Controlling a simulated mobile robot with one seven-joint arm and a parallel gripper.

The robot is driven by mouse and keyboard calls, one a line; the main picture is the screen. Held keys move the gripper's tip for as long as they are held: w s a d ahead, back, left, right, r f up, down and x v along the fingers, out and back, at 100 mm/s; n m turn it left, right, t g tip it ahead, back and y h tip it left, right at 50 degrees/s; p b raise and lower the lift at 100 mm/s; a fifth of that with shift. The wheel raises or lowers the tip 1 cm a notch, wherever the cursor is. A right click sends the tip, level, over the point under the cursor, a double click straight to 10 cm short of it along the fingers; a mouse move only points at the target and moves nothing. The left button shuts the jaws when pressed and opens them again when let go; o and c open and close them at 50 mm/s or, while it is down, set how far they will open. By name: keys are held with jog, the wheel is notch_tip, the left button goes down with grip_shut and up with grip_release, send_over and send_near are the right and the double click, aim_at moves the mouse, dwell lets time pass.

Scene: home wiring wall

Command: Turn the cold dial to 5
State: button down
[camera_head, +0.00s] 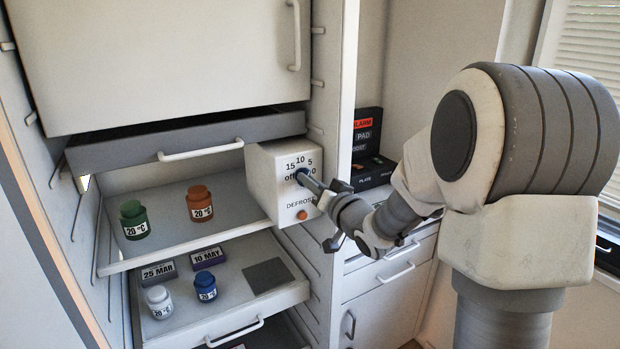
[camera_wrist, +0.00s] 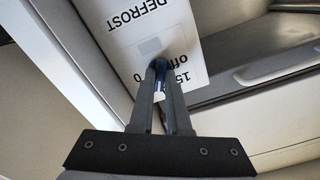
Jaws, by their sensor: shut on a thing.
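A white box (camera_head: 262,190) marked DEFROST hangs at the right of the open cabinet. Its front carries a blue dial (camera_head: 301,174) with the marks off, 15, 10, 5 and 0 around it; the 5 is at the upper right. No dial labelled cold shows. My gripper (camera_head: 311,182) comes from the right and is shut on the dial. In the wrist view, the fingers (camera_wrist: 158,75) close on the blue knob (camera_wrist: 158,65), with the lettering upside down. The fingers hide most of the dial, so I cannot tell where it points.
Green (camera_head: 133,220) and orange (camera_head: 199,204) jars stand on the upper shelf; white (camera_head: 158,302) and blue (camera_head: 205,286) jars stand below. A grey drawer (camera_head: 190,140) is above. A black panel (camera_head: 368,150) stands behind, right.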

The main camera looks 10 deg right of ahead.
jog(key=shift+m+p, duration=0.55)
jog(key=shift+m, duration=0.95)
jog(key=c, duration=0.9)
grip_release()
jog(key=shift+s, duration=0.1)
